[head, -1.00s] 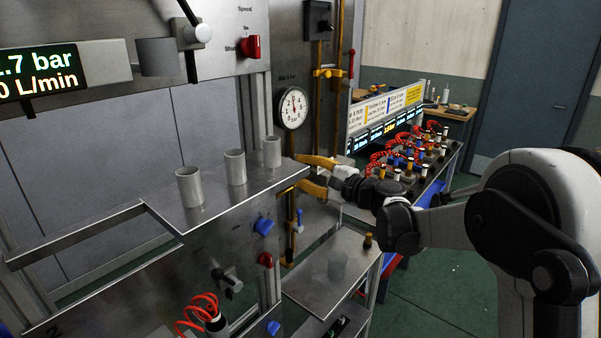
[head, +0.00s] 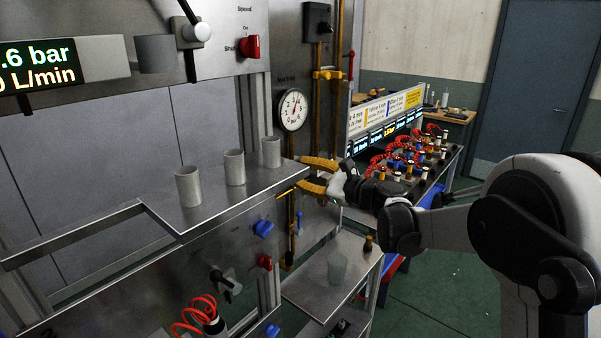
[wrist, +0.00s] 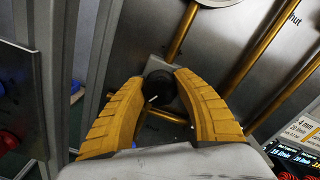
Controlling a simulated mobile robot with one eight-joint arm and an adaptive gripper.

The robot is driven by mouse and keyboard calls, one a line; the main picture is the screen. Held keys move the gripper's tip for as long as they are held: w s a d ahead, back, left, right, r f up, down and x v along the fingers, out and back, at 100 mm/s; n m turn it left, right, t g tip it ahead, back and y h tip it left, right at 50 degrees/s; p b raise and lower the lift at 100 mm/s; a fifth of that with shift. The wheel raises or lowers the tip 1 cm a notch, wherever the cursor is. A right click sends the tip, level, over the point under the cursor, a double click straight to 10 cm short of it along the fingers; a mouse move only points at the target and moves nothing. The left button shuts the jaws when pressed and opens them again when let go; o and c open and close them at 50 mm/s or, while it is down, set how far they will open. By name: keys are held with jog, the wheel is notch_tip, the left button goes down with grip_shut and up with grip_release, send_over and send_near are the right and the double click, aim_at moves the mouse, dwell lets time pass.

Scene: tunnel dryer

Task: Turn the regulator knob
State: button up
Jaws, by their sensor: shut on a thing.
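The regulator knob is a black round knob (wrist: 160,88) with a white pointer line, seen in the wrist view on the metal panel between yellow pipes. My gripper (wrist: 161,82) has its two yellow fingers around the knob, one on each side, shut on it. In the head view my gripper (head: 306,174) reaches left to the panel beside the shelf edge; the knob itself is hidden there. A round pressure gauge (head: 292,109) hangs on the panel above my gripper. A display (head: 38,72) at the upper left reads .6 bar, its left part cut off.
A metal shelf (head: 185,221) with three grey cups stands left of my gripper. Yellow pipes (head: 318,110) run up the panel behind it. Blue (head: 263,228) and red knobs (head: 265,262) sit below. A bench with red coiled hoses (head: 380,160) stands at right.

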dwell(0.4)
jog(key=o, duration=1.2)
jog(key=v, duration=1.2)
